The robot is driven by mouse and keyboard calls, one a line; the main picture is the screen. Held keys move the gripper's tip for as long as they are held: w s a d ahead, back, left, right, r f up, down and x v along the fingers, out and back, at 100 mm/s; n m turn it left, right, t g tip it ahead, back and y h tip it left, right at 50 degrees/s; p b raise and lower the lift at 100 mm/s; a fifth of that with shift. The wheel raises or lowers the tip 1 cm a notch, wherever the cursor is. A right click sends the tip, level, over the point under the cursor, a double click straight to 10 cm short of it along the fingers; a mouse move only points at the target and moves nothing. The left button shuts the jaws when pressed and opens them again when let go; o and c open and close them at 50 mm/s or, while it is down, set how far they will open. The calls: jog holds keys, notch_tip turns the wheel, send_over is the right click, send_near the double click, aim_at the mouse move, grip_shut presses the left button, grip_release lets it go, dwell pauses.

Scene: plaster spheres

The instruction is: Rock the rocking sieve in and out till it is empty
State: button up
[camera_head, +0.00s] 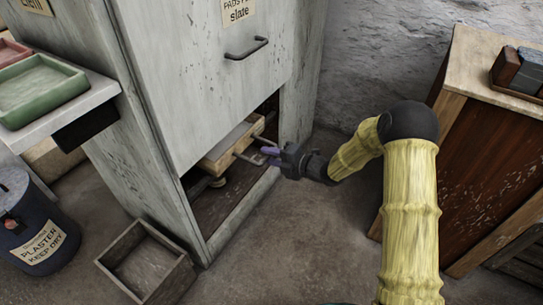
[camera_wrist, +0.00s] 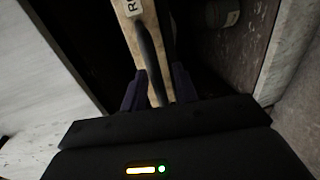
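The rocking sieve (camera_head: 226,146) is a pale wooden frame inside the low opening of the grey cabinet, with a bar handle (camera_head: 247,157) on its front. In the wrist view, the sieve's wooden front (camera_wrist: 173,34) bears a partly visible label, and its dark handle (camera_wrist: 147,48) runs down between my fingers. My gripper (camera_head: 266,155), with purple fingers, is at the handle from the right. The wrist view shows my gripper (camera_wrist: 158,88) open, with gaps beside the handle. The inside of the sieve is hidden, so its contents cannot be told.
The cabinet (camera_head: 205,75) rises above the opening, with a handle on its upper panel. An open wooden box (camera_head: 150,262) stands on the floor, near a dark plaster bin (camera_head: 38,225). A green tray (camera_head: 38,88) lies on a side shelf. A wooden cabinet (camera_head: 480,150) stands right.

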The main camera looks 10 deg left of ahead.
jog(key=p+v, duration=0.7)
jog(key=v, duration=1)
jog(key=shift+d, duration=0.2)
